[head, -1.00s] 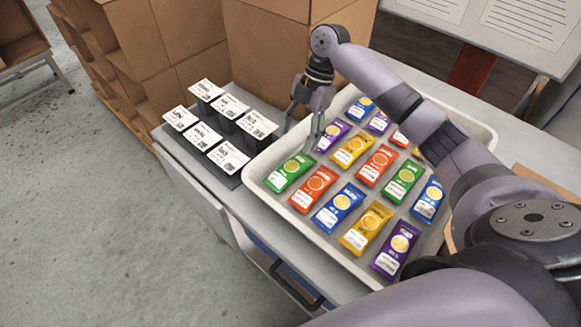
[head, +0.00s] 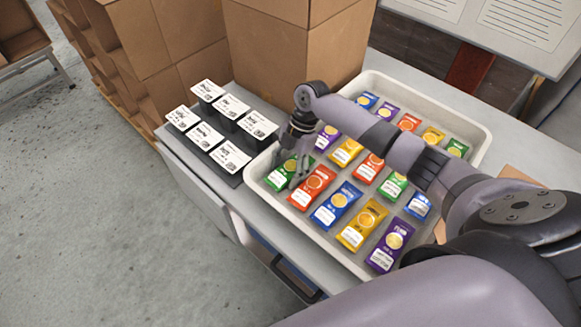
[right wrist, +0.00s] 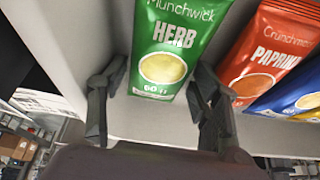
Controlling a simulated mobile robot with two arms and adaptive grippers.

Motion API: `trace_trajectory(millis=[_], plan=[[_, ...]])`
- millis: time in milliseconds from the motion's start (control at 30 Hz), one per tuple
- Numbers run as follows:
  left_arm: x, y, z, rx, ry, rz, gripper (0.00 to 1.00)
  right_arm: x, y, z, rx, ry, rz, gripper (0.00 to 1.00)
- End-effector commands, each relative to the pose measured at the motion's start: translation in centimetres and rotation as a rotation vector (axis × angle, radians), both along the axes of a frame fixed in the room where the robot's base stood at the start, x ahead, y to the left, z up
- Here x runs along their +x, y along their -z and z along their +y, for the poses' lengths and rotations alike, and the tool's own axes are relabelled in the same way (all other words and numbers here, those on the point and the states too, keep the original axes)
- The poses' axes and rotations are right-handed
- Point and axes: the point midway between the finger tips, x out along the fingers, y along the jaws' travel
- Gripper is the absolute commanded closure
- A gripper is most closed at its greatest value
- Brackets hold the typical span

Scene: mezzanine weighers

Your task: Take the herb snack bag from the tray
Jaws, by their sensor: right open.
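The herb snack bag (right wrist: 172,50) is green, with "HERB" printed on it. In the head view it is the green bag (head: 279,174) at the left front corner of the light tray (head: 262,197). My right gripper (head: 293,178) is down at this bag and partly covers it. In the right wrist view the fingers of my right gripper (right wrist: 158,98) are apart, one on each side of the bag's near end. The bag lies between them, and I cannot tell whether either finger touches it. My left gripper is not in view.
A red paprika bag (right wrist: 270,55) lies close beside the right finger. Several other coloured bags fill the tray in rows. A dark board with white-labelled holders (head: 215,125) stands left of the tray. Cardboard boxes (head: 290,50) stand behind.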

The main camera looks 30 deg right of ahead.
Motion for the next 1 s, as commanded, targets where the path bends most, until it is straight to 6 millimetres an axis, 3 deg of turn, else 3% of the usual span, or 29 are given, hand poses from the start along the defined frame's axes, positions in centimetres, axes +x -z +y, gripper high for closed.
trace_trajectory(millis=[67, 633, 1000], plan=[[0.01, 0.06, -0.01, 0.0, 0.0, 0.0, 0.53, 0.04, 0.04, 0.07, 0.001, -0.001, -0.001, 0.4], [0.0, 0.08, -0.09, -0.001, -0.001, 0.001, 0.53, 0.02, 0.03, 0.07, 0.001, 0.0, -0.001, 0.78], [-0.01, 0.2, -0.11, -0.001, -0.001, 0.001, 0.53, 0.07, -0.5, 0.07, 0.002, 0.0, -0.002, 0.79]])
